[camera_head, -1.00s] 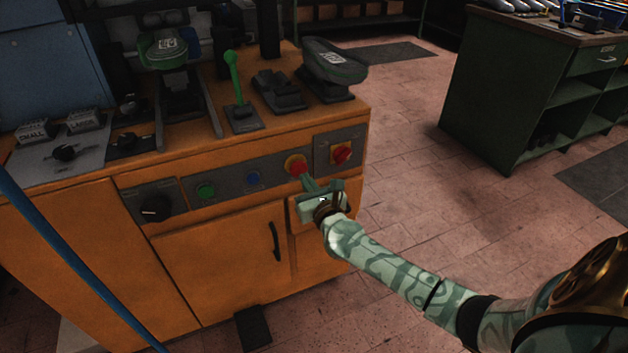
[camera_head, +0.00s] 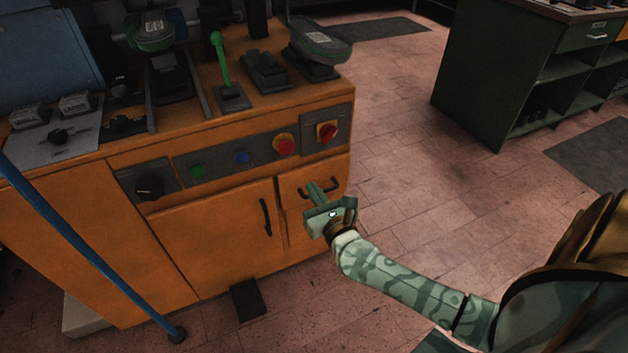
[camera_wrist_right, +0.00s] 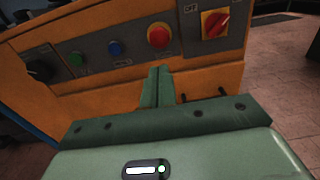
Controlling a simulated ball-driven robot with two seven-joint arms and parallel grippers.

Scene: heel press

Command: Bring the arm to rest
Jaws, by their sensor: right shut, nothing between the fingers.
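My right gripper (camera_head: 314,188) is shut and empty, in front of the orange machine's (camera_head: 215,225) drawer at the right end. In the right wrist view its closed fingers (camera_wrist_right: 158,75) point at the machine's front, below the red mushroom button (camera_wrist_right: 159,37). In the head view the red button (camera_head: 285,144) sits above and left of the fingers, with a clear gap. My right arm reaches in from the lower right. My left gripper does not show.
The panel also holds a green button (camera_head: 197,171), a blue button (camera_head: 242,156), a black knob (camera_head: 149,188) and a red rotary switch (camera_head: 327,131). A blue pole (camera_head: 90,258) stands at the left. A green workbench (camera_head: 470,75) stands at the right. Open floor lies between.

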